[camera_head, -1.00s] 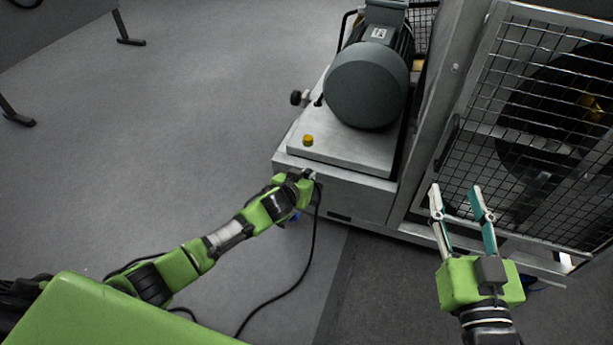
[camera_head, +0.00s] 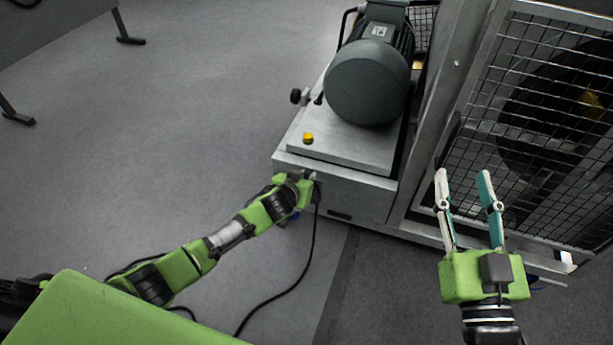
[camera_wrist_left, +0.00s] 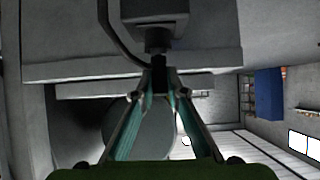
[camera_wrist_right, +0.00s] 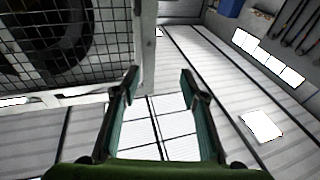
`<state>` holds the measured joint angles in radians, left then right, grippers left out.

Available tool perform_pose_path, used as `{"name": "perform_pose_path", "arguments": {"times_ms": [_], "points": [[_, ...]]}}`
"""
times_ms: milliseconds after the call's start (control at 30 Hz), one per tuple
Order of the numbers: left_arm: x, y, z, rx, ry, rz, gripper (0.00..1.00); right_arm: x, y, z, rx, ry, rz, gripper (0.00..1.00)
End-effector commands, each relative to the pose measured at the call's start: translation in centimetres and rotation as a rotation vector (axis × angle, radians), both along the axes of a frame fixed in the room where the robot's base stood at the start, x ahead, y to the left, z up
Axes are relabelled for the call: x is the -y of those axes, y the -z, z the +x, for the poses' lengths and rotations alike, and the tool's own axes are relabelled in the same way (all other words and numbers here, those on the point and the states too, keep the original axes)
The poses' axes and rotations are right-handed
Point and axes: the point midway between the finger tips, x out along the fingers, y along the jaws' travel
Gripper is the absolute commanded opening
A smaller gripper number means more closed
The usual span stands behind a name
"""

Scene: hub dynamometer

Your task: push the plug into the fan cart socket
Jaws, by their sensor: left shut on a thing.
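My left gripper (camera_head: 309,178) is at the front face of the fan cart (camera_head: 345,190), below its top plate. In the left wrist view its fingertips (camera_wrist_left: 159,75) are closed on the dark plug (camera_wrist_left: 158,58). The plug lies in line with a grey socket housing (camera_wrist_left: 154,12) on the cart and appears to meet it; I cannot tell how deep it sits. In the head view the gripper hides the plug and socket. A black cable (camera_head: 313,245) hangs from there to the floor. My right gripper (camera_head: 464,176) is open and empty in front of the mesh cage.
A grey motor (camera_head: 368,85) and a yellow button (camera_head: 308,138) are on the cart's top plate. The mesh cage (camera_head: 545,130) with a dark fan stands at right, close to my right gripper.

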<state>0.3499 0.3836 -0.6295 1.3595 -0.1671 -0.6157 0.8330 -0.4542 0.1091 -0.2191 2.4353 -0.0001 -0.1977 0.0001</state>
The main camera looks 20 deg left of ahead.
Motion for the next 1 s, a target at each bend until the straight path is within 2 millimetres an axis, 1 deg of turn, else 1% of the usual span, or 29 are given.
{"name": "perform_pose_path", "arguments": {"times_ms": [433, 467, 500, 533, 867, 1000], "points": [[0.0, 0.3, 0.0, 0.000, 0.000, 0.000, 0.00, -0.1, -1.1, -0.1, 0.050, -0.003, 0.013, 0.40], [0.0, 0.3, 0.0, 0.000, 0.000, 0.000, 0.16, -0.1, -1.2, -0.1, 0.050, -0.003, 0.013, 0.40], [0.0, 0.3, 0.0, 0.000, 0.000, 0.000, 0.26, -0.1, -1.2, -0.1, 0.050, -0.003, 0.013, 0.40], [0.0, 0.3, 0.0, 0.000, 0.000, 0.000, 0.33, -0.1, -1.1, -0.1, 0.049, -0.003, 0.013, 0.40], [0.0, 0.3, 0.0, 0.000, 0.000, 0.000, 0.33, -0.2, -1.0, -0.1, 0.043, -0.006, 0.013, 0.40], [0.0, 0.0, -0.6, -0.001, 0.001, -0.001, 0.33, -0.2, -1.0, -0.1, 0.043, -0.005, 0.012, 0.40]]}}
